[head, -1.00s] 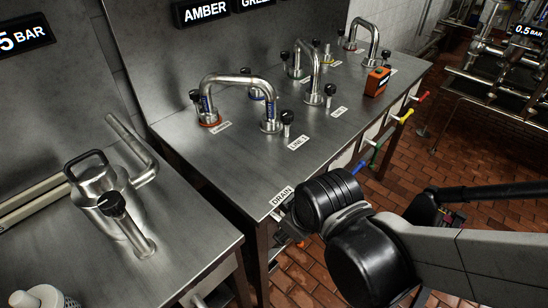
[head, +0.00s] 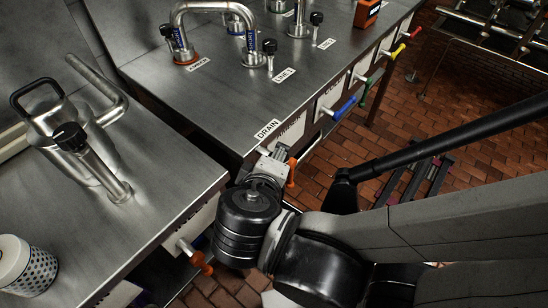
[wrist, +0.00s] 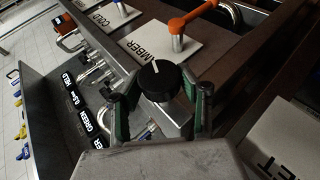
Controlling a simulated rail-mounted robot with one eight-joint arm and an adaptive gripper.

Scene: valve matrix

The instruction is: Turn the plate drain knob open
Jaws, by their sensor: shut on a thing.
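The drain knob (wrist: 158,80) is a round black knob with a white pointer line, in the middle of the wrist view. The line points up and slightly left in that picture. My gripper (wrist: 159,92) has its two green-padded fingers on either side of the knob, shut on it. In the head view, my gripper (head: 274,165) is at the front edge of the steel bench, just below the white DRAIN label (head: 267,129). The knob itself is hidden there by my wrist and gripper.
An orange lever (head: 291,172) is close beside my gripper. Blue (head: 345,108) and green (head: 372,80) levers stick out farther along the bench front. Another orange lever (head: 200,262) is on the nearer bench. A steel jug (head: 65,125) stands on that bench.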

